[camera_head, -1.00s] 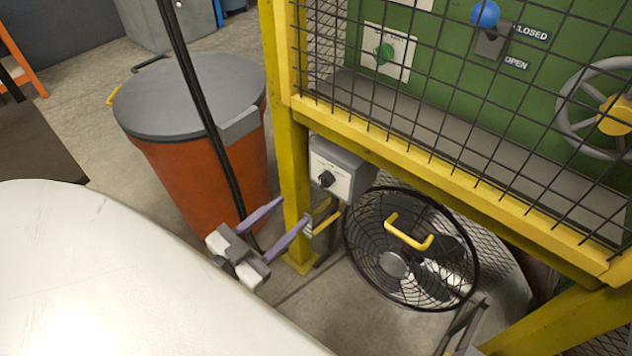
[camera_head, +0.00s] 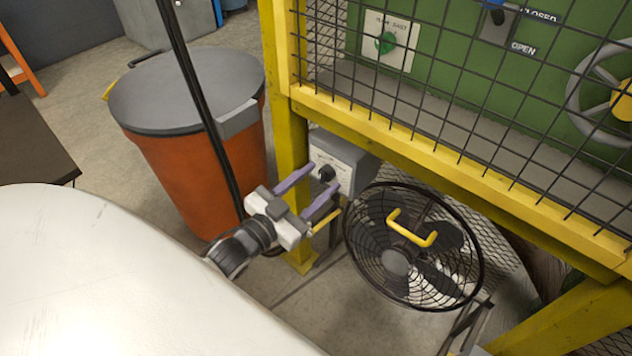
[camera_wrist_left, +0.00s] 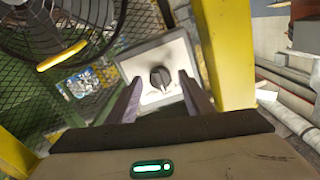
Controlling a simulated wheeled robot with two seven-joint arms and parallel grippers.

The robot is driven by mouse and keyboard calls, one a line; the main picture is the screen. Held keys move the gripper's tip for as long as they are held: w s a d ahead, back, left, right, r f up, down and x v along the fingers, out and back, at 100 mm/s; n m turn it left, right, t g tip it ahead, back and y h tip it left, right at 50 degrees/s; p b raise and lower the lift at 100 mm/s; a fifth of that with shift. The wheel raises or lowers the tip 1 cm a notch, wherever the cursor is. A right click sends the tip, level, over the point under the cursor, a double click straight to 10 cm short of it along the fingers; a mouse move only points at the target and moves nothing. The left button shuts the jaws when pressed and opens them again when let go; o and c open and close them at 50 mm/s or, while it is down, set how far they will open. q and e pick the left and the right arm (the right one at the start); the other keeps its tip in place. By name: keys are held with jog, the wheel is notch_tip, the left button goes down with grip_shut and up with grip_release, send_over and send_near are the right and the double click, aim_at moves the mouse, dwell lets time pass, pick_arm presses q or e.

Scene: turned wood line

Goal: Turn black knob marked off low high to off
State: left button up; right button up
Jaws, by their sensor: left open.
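The black knob (camera_head: 327,173) sits on the white face of a grey control box (camera_head: 350,150) fixed by the yellow post. In the left wrist view the knob (camera_wrist_left: 160,78) shows between my fingers, with a pointer line on it; the markings are too small to read. My left gripper (camera_head: 309,192) is open, its two purple fingers pointing at the box face on either side of the knob. In the left wrist view the open left gripper (camera_wrist_left: 158,100) has a gap on both sides of the knob. I cannot tell whether the fingertips touch the face. My right gripper is not in view.
A yellow post (camera_head: 290,150) stands just left of the box. A black fan (camera_head: 412,245) with a yellow handle stands to the right below it. An orange bin (camera_head: 195,170) with a grey lid stands at left. Yellow-framed mesh (camera_head: 450,110) guards the green panel above.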

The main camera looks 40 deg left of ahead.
pick_arm(q)
jog(key=c, duration=1.1)
jog(key=shift+o, duration=0.2)
jog(key=shift+p, duration=0.4)
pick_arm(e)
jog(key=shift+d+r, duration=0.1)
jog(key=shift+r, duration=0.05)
pick_arm(q)
jog(key=shift+r+n+p, duration=0.15)
jog(key=shift+n+p, duration=0.5)
jog(key=shift+n, duration=0.05)
jog(key=n+p, duration=0.5)
jog(key=n, duration=0.2)
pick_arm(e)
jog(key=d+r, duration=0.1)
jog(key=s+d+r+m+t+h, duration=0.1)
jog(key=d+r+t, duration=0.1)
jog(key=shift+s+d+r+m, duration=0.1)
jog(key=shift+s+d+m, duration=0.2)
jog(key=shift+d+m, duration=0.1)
pick_arm(q)
jog(key=shift+f+n, duration=0.2)
jog(key=shift+n, duration=0.2)
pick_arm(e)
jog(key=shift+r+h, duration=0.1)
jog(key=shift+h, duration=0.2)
pick_arm(q)
jog(key=o, duration=1.1)
jog(key=shift+c, duration=0.2)
